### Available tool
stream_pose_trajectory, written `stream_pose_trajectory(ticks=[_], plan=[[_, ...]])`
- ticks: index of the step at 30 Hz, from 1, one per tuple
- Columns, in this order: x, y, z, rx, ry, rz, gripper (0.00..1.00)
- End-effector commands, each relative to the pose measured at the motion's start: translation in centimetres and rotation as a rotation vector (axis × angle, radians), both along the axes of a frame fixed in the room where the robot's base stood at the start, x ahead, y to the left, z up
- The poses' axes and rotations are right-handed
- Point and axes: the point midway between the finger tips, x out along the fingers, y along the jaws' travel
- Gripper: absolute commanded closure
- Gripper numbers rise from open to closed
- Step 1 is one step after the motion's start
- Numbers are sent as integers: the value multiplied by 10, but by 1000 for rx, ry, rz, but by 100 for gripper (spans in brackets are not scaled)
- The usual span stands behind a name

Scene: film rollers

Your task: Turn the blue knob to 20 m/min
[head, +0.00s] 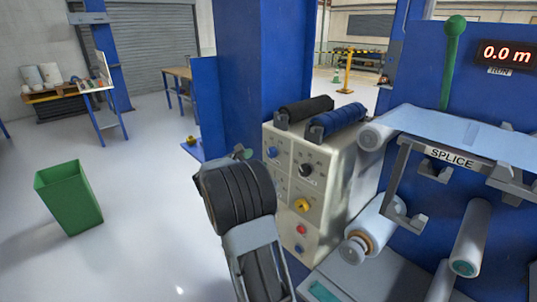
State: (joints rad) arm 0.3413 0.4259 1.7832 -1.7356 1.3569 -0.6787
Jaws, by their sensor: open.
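The blue knob (272,152) is at the upper left of the cream control panel (318,155) in the head view. Its scale and pointer are too small to read. My gripper (243,153) is just left of the knob in the picture, mostly hidden behind my dark wrist; only a small grey part shows. It is open, with a gap in the picture between it and the knob. A red display (507,54) at the upper right reads 0.0 m.
The panel also carries a black knob (306,170), a yellow knob (302,205), a red button (301,230) and a lower blue button (299,249). Dark and blue rollers (338,120) lie on top. A green bin (68,198) stands left on open floor.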

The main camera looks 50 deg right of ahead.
Motion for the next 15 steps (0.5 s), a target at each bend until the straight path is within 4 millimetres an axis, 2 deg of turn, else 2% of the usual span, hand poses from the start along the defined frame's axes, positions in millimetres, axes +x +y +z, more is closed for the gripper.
stream_pose_trajectory(ticks=[1, 6, 15], plan=[[-2, -10, 0, 2, 1, -4, 31], [-4, -38, 0, 2, 0, -4, 31], [-5, -64, 0, 2, -1, -1, 31]])
